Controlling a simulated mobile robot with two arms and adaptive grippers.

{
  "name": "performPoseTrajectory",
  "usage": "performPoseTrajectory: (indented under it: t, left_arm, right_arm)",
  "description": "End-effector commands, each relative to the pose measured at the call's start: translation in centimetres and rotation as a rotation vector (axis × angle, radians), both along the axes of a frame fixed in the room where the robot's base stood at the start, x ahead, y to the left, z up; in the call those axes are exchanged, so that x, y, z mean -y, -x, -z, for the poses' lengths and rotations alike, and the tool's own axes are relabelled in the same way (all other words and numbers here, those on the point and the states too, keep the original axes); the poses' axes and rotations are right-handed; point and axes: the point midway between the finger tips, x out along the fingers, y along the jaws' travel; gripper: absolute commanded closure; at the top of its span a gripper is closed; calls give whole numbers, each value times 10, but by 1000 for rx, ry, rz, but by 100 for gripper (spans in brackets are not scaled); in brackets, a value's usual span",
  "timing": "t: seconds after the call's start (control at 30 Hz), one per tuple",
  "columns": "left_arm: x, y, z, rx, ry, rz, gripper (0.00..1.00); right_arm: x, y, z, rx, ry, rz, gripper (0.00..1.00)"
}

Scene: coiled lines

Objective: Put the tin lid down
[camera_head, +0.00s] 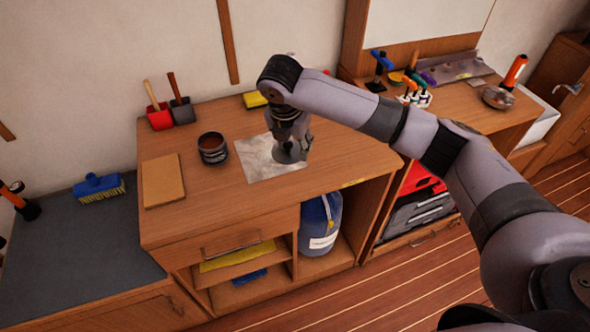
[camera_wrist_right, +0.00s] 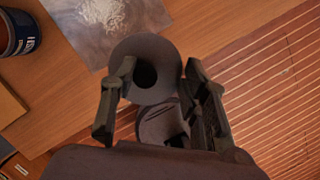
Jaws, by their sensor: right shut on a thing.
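The tin lid (camera_head: 289,155) is a grey disc at the fingertips of my right gripper (camera_head: 292,138), over the pale sheet on the bench top. In the right wrist view the grey lid (camera_wrist_right: 149,52) shows at the fingertips, with a dark round patch on it. My right gripper (camera_wrist_right: 155,100) is shut on the lid; its fingers stand either side of a grey rounded shape. Whether the lid touches the sheet cannot be told. An open dark tin (camera_head: 212,149) with brown contents stands to the left of the sheet. My left gripper is not in view.
The pale sheet (camera_head: 254,160) lies flat on the wooden bench (camera_head: 220,196). A tan board (camera_head: 163,181) lies at the left, and red and dark holders (camera_head: 160,117) with wooden handles stand at the back. A yellow item (camera_head: 254,99) lies behind. The front of the bench top is clear.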

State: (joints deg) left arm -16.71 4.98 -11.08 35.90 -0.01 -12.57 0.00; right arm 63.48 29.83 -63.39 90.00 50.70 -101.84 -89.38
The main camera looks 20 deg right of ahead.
Motion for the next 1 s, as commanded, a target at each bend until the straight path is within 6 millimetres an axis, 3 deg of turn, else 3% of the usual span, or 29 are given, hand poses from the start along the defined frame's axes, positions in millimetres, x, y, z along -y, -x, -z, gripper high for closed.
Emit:
performPoseTrajectory:
  t: [0.2,0.53,0.57,0.63,0.9,0.93,1.0]
  left_arm:
    - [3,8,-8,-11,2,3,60]
    - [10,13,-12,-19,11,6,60]
    - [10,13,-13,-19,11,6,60]
    - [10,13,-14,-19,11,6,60]
    - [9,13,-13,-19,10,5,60]
    - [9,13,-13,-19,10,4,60]
    - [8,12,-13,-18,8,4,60]
  right_arm:
    - [0,1,46,-2,1,0,90]
    - [0,1,84,-3,1,1,90]
    - [1,1,88,-2,2,2,100]
    - [0,1,96,-1,1,1,100]
    - [2,3,106,-10,5,2,100]
    - [2,4,106,-10,5,2,80]
    - [2,4,106,-10,5,2,76]
